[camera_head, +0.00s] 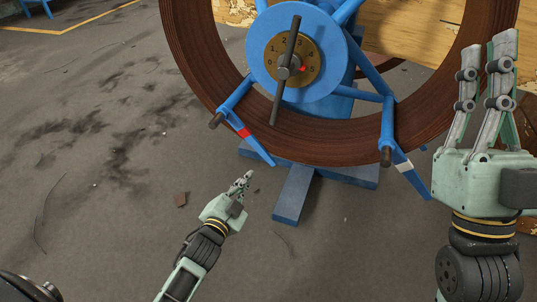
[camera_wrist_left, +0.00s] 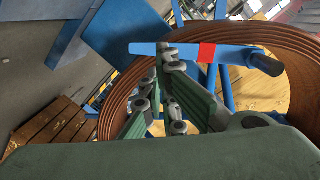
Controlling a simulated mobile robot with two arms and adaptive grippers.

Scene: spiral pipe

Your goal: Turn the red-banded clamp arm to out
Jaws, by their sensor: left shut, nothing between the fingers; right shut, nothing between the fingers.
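The red-banded clamp arm (camera_head: 257,145) is a blue bar with a red band and a dark knob (camera_head: 216,120). It slants down to the right across the lower left rim of the brown coil in the head view. In the left wrist view the clamp arm (camera_wrist_left: 235,54) spans the upper middle, with its red band right of my fingers. My left gripper (camera_head: 247,176) is shut and empty, just below and left of the clamp arm's free end; contact is not visible. My right gripper (camera_head: 503,40) is shut and empty, raised at the right.
The brown coil (camera_head: 190,50) stands on a blue cross-shaped base (camera_head: 293,195). A blue hub carries a numbered dial (camera_head: 308,62) with a long dark bar. A white-banded clamp arm (camera_head: 415,180) hangs at lower right. The floor at left is mostly clear, with a small brown scrap (camera_head: 181,199).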

